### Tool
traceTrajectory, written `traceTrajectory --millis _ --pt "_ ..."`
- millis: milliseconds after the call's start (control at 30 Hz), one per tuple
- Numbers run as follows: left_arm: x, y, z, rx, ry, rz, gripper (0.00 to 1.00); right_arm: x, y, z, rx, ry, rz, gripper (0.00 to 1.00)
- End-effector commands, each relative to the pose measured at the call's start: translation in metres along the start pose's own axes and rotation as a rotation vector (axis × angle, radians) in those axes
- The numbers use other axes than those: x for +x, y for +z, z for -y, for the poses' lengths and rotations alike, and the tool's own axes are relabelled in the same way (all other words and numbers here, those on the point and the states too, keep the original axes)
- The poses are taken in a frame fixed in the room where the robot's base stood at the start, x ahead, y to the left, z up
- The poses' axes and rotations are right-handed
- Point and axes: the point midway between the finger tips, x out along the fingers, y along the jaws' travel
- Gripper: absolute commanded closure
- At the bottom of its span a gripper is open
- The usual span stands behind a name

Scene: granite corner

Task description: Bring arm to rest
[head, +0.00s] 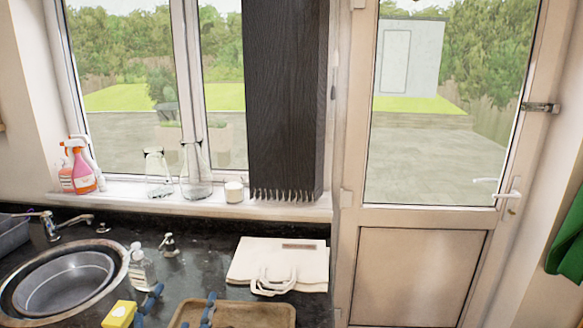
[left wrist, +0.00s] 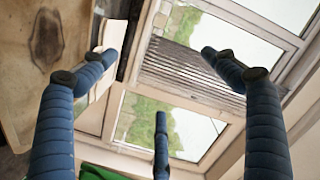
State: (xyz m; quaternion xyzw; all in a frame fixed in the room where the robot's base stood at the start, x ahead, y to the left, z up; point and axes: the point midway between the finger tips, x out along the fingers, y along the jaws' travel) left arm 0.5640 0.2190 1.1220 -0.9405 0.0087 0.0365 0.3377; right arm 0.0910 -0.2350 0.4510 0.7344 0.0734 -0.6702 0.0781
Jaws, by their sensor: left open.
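My left gripper (head: 184,294) shows at the bottom of the head view, as blue ribbed fingers low over the dark counter. It is between the yellow sponge and the brown tray, with one finger in front of the tray. In the left wrist view the left gripper (left wrist: 160,75) has its three blue fingers spread wide, with nothing held between them. Most of the left arm is below the head view's edge. My right gripper is in neither view.
The dark granite counter (head: 205,262) holds a round sink basin (head: 65,285), a soap bottle (head: 142,268), a yellow sponge (head: 119,314), a brown tray (head: 245,315) and a folded white bag (head: 280,262). Glass flasks (head: 194,180) and spray bottles (head: 83,170) stand on the sill.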

Motion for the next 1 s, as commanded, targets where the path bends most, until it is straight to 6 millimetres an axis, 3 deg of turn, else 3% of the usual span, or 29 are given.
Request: traceTrajectory --millis 33,100,200,300,500,733,1000 --pt "-0.014 0.033 -0.016 -0.070 0.038 0.119 0.13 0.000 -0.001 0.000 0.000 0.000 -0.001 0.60" --pt "-0.037 0.076 -0.040 -0.150 0.094 0.282 0.13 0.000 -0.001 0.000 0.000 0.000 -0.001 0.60" --pt "-0.079 0.124 -0.075 -0.247 0.181 0.492 0.13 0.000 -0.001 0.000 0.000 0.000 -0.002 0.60" --pt "-0.120 0.155 -0.104 -0.314 0.260 0.655 0.13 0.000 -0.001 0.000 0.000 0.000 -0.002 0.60" --pt "-0.190 0.185 -0.146 -0.401 0.390 0.884 0.13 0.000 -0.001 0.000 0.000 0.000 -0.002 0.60" --pt "-0.262 0.198 -0.179 -0.468 0.522 1.082 0.13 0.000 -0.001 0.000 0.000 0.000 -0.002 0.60" --pt "-0.242 0.269 -0.242 -0.457 0.539 1.115 0.13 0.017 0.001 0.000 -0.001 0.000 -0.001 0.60"
